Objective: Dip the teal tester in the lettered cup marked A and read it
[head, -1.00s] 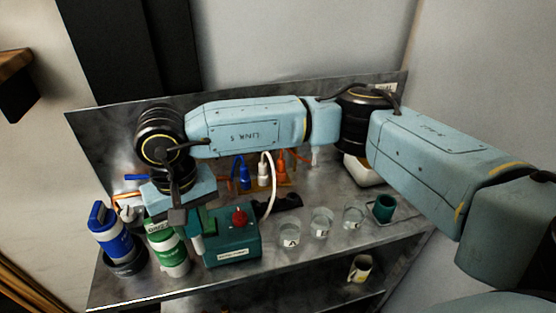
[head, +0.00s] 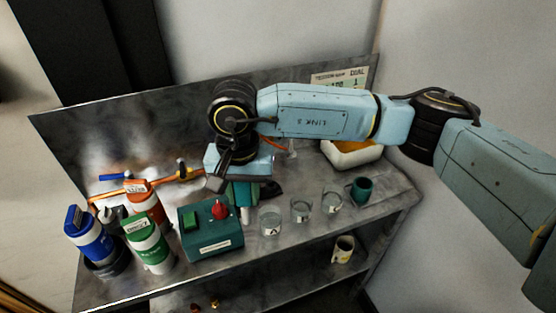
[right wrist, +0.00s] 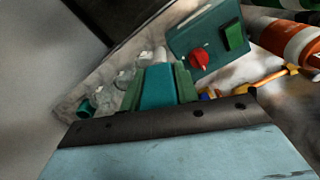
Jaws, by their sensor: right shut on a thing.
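My right gripper (head: 241,190) is shut on the teal tester (right wrist: 157,87), which shows between the two fingers in the right wrist view. In the head view the tester points down, its pale lower end (head: 246,215) just left of the cup marked A (head: 271,224) and behind the teal box. The cup is clear and stands upright on the metal shelf. I cannot tell exactly how high the tester's end is above the shelf. Two similar clear cups (head: 301,210) (head: 332,202) stand to the right. My left gripper is not in view.
A teal box (head: 208,239) with a red knob and green button stands left of the cups. Green (head: 148,247), blue (head: 86,236) and orange (head: 147,200) bottles are farther left. A dark green cup (head: 361,190) and a white container (head: 350,153) stand right. A mug (head: 343,249) is on the lower shelf.

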